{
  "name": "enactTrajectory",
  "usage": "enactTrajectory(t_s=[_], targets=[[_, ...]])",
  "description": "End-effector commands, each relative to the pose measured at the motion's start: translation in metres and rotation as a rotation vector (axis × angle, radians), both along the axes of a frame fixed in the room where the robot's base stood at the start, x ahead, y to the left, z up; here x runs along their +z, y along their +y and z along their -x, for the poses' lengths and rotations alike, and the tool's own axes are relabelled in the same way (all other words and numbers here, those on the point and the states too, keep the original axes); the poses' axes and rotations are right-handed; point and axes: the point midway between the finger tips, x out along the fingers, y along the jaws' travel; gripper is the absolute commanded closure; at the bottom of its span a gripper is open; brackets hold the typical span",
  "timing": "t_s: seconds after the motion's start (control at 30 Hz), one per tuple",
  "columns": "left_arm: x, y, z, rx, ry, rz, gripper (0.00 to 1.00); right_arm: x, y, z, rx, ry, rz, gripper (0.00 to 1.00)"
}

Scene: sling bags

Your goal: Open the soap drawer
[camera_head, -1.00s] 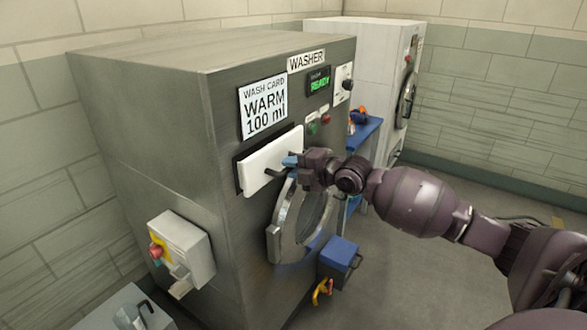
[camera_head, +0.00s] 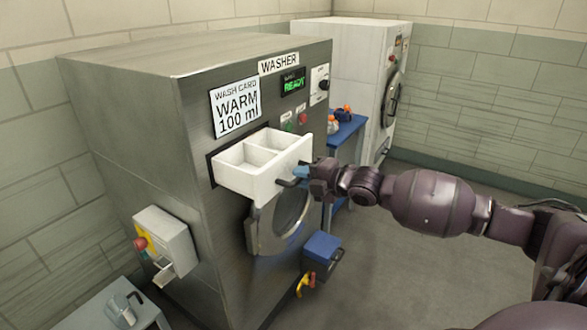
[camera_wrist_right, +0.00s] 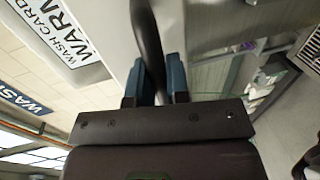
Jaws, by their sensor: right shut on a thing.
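The white soap drawer (camera_head: 262,165) stands pulled out of the grey washer's front, with two empty-looking compartments showing from above. Its dark handle (camera_head: 288,183) is on the drawer's front. My right gripper (camera_head: 300,173) is at the handle, its blue fingertips closed on it. In the right wrist view the dark handle bar (camera_wrist_right: 149,45) runs between the two blue fingers (camera_wrist_right: 156,80). My left gripper is in neither view.
The washer (camera_head: 150,110) carries a wash card (camera_head: 235,106) reading "WARM 100 ml" and a green READY display (camera_head: 293,82). Below the drawer is the round door (camera_head: 280,222). A blue box (camera_head: 322,248) juts out low on the right. A blue shelf (camera_head: 345,128) holds small bottles.

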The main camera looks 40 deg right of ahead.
Motion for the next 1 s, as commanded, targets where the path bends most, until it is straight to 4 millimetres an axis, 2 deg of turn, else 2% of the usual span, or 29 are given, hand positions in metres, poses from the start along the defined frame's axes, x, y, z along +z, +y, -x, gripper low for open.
enactTrajectory(t_s=[0.03,0.23,0.7,0.73,0.83,0.87,1.0], targets=[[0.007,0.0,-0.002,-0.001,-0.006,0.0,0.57,0.002,-0.002,0.006,0.0,0.001,0.002,1.0],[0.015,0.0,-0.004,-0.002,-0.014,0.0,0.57,0.0,-0.007,0.018,0.0,0.001,0.0,1.0],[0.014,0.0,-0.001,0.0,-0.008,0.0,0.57,-0.001,-0.008,0.021,0.001,0.0,-0.001,1.0],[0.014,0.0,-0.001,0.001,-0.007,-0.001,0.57,-0.001,-0.008,0.021,0.001,0.0,-0.001,0.79],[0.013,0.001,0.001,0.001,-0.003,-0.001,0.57,-0.001,-0.008,0.021,0.0,0.0,-0.001,0.64],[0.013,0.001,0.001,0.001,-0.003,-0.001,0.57,0.0,-0.008,0.021,0.0,0.0,-0.001,0.59],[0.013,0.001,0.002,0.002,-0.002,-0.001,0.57,0.0,-0.008,0.021,0.0,0.0,-0.001,0.59]])
